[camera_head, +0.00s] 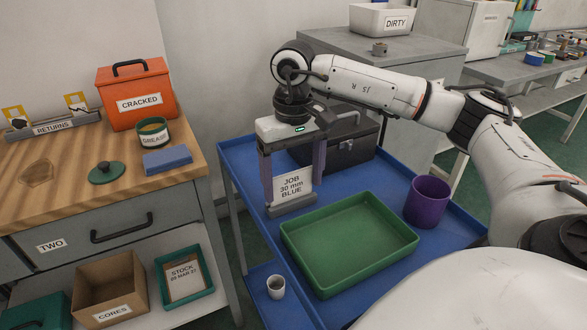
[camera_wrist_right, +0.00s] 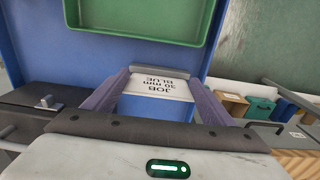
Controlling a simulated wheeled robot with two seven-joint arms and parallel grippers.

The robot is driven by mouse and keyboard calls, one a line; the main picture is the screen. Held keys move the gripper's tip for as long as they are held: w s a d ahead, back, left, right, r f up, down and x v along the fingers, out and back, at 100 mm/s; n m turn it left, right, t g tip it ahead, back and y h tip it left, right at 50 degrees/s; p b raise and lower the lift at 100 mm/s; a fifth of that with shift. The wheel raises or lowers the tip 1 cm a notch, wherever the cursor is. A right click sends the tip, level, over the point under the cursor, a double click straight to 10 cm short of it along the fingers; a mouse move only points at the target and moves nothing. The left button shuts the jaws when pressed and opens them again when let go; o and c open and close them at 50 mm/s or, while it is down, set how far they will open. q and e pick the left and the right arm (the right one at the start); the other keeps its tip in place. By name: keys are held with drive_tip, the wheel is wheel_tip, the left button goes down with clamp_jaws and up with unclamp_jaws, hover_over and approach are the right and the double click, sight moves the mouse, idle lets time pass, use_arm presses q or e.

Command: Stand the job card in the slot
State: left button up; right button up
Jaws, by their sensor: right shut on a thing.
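The job card (camera_head: 292,184), white with the words JOB 30 mm BLUE, stands upright between the fingers of my right gripper (camera_head: 294,178). The gripper points down and is shut on the card's two side edges. A grey slotted holder (camera_head: 292,206) lies on the blue table directly under the card. The card's lower edge meets the holder; I cannot tell how deep it sits in the slot. In the right wrist view the card (camera_wrist_right: 157,84) shows between both fingers, with the holder (camera_wrist_right: 160,71) at its edge. My left gripper is not in view.
On the blue table (camera_head: 240,183), a green tray (camera_head: 350,242) lies in front of the holder, a purple cup (camera_head: 427,201) to the right and a dark toolbox (camera_head: 345,150) behind. A small white cup (camera_head: 276,287) is near the front. A wooden bench (camera_head: 75,165) stands left.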

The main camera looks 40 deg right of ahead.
drive_tip(key=o, duration=1.1)
drive_tip(key=shift+r+p, duration=0.55)
drive_tip(key=shift+r, duration=0.45)
drive_tip(key=shift+r+p, duration=0.85)
drive_tip(key=shift+p, duration=0.1)
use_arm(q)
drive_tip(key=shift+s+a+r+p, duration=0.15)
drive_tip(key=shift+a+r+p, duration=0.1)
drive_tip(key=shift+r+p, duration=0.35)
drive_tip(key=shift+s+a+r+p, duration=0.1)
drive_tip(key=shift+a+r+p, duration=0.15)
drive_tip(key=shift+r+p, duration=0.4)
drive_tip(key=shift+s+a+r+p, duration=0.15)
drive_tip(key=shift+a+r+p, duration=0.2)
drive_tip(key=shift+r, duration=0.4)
use_arm(e)
drive_tip(key=shift+r, duration=2.15)
